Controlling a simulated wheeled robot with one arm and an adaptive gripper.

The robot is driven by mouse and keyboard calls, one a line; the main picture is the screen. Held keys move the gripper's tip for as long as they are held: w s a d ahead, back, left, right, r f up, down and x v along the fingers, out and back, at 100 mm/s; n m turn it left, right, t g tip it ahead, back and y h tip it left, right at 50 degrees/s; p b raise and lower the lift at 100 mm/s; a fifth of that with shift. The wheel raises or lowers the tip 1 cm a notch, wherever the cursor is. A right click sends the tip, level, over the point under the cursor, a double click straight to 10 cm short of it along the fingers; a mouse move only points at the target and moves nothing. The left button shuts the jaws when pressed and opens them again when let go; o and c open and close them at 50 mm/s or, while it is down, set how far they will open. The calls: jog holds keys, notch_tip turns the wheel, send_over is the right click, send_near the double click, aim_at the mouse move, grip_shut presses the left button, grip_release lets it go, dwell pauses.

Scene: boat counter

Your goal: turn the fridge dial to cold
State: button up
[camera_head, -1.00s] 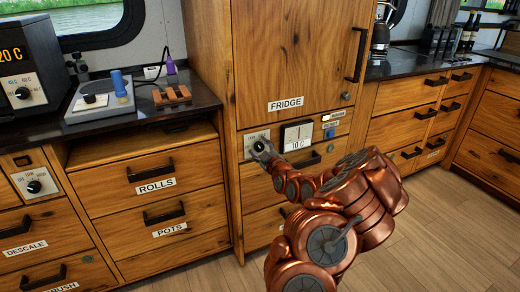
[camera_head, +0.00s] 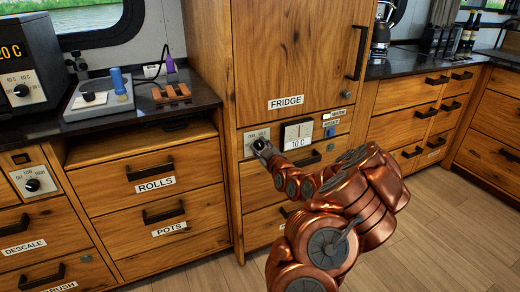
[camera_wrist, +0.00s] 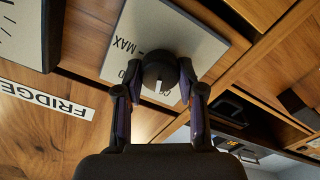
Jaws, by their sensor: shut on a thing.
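The fridge dial (camera_wrist: 160,72) is a round black knob with a white mark, on a light grey plate (camera_wrist: 205,42). The mark is at the lower side of the knob in the wrist view, where lettering is partly hidden. "MAX" shows upside down on the plate. My gripper (camera_wrist: 160,69) is shut on the dial, one finger on each side. In the head view, the plate (camera_head: 250,135) sits below the FRIDGE label (camera_head: 285,102), and my gripper (camera_head: 261,146) covers most of the dial. The display (camera_head: 297,135) beside it reads 10 C.
A tall wooden fridge door (camera_head: 290,50) with a dark handle (camera_head: 358,55) is above the dial. A drawer handle (camera_head: 300,161) lies below the display, close to my wrist. A different dial (camera_head: 33,185) is on the left cabinet. The floor at right is clear.

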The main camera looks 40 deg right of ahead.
jog(key=m+b, duration=0.1)
jog(key=m, duration=0.3)
jog(key=shift+d+f+m, duration=0.1)
jog(key=shift+m, duration=0.2)
jog(key=m, duration=0.5)
jog(key=shift+m, duration=0.3)
jog(key=o, duration=1.1)
jog(key=shift+o, duration=0.2)
jog(key=shift+s, duration=0.15)
jog(key=v, duration=1.1)
jog(key=shift+s, duration=0.35)
